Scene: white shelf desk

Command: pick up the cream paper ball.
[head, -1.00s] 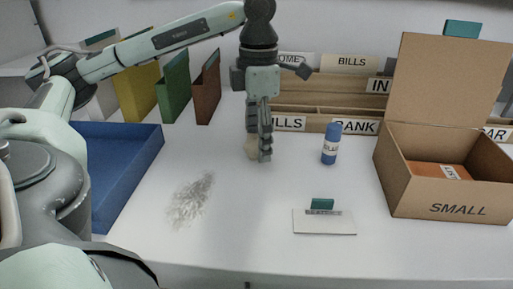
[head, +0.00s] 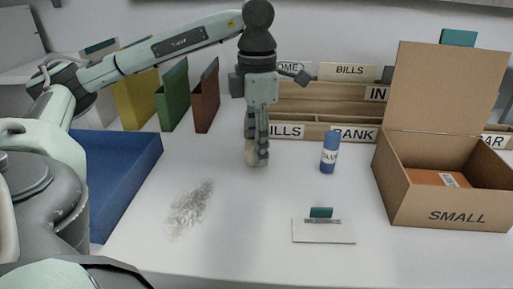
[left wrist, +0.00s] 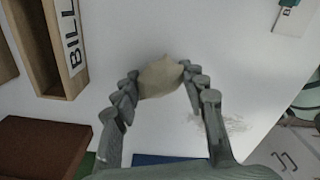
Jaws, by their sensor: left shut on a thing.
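The cream paper ball (left wrist: 161,77) sits between the fingertips of my left gripper (left wrist: 158,88) in the left wrist view, touched on both sides. In the head view the left gripper (head: 257,155) points straight down at the middle of the white desk, in front of the wooden sorter. There the ball (head: 250,155) is mostly hidden behind the fingers, with only a small part showing. It is at or very near the desk surface; I cannot tell whether it is clear of it. My right gripper is not in view.
A blue glue stick (head: 329,153) stands to the right of the gripper. An open cardboard box (head: 455,204) is at the right. A blue tray (head: 128,188) is at the left. A clear crumpled heap (head: 189,208) and a white card block (head: 323,231) lie in front.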

